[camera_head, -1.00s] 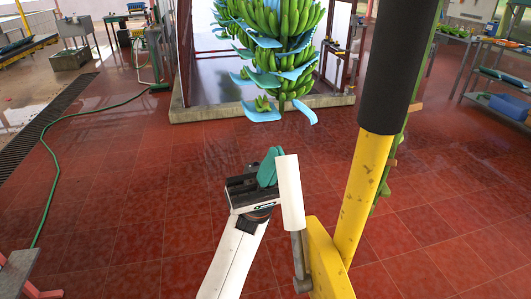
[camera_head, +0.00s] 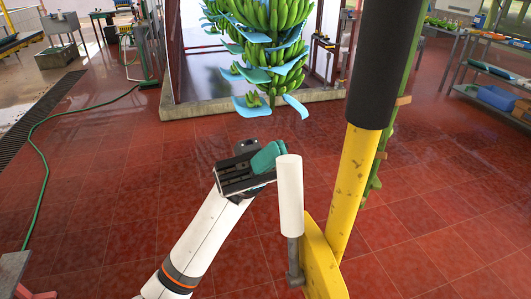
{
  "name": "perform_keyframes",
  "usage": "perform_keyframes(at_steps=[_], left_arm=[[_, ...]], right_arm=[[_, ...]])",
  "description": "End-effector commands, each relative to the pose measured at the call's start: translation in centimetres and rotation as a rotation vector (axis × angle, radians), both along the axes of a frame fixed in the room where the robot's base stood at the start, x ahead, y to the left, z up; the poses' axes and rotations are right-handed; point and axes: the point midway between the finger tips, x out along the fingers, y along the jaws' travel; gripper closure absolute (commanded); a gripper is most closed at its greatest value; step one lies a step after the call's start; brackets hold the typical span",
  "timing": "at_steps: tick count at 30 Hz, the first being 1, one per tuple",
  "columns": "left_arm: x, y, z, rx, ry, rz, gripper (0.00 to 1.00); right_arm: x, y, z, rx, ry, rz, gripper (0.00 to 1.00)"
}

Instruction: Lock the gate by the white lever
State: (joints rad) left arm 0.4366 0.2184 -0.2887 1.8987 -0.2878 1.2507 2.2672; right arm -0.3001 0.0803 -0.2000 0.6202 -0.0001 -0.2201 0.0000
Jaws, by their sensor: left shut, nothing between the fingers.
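The white lever (camera_head: 290,196) stands upright on a grey pivot rod at the foot of the yellow gate post (camera_head: 351,190). The post has a yellow plate (camera_head: 320,262) at its base and a black sleeve (camera_head: 371,65) above. My left gripper (camera_head: 268,157) is just left of the lever's top, with its teal fingers shut and pointing toward it. The fingertips look very close to the lever; I cannot tell whether they touch. My right gripper is not in view.
A banana bunch (camera_head: 272,52) with blue sheets hangs behind, above a low concrete kerb (camera_head: 190,110). A green hose (camera_head: 45,165) lies on the red floor (camera_head: 110,190) at left. Shelving with a blue bin (camera_head: 498,97) stands at right. The floor between is clear.

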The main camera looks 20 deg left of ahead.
Motion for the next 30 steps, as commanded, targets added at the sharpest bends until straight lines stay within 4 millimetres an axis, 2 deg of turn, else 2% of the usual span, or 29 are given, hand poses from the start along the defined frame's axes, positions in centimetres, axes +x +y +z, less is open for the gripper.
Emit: perform_keyframes(at_steps=[3,12,21,30], left_arm=[[-1.4,-0.9,1.2,0.071,-0.101,0.000,1.00],[-5.0,-3.3,2.8,0.229,-0.337,-0.001,1.00],[-8.2,-5.4,3.0,0.359,-0.535,-0.001,1.00],[-10.1,-6.7,2.5,0.437,-0.650,-0.002,1.00]], right_arm=[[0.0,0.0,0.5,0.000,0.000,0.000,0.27],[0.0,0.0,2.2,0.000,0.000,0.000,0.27],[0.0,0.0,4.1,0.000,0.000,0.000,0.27],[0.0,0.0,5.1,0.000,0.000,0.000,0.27]])
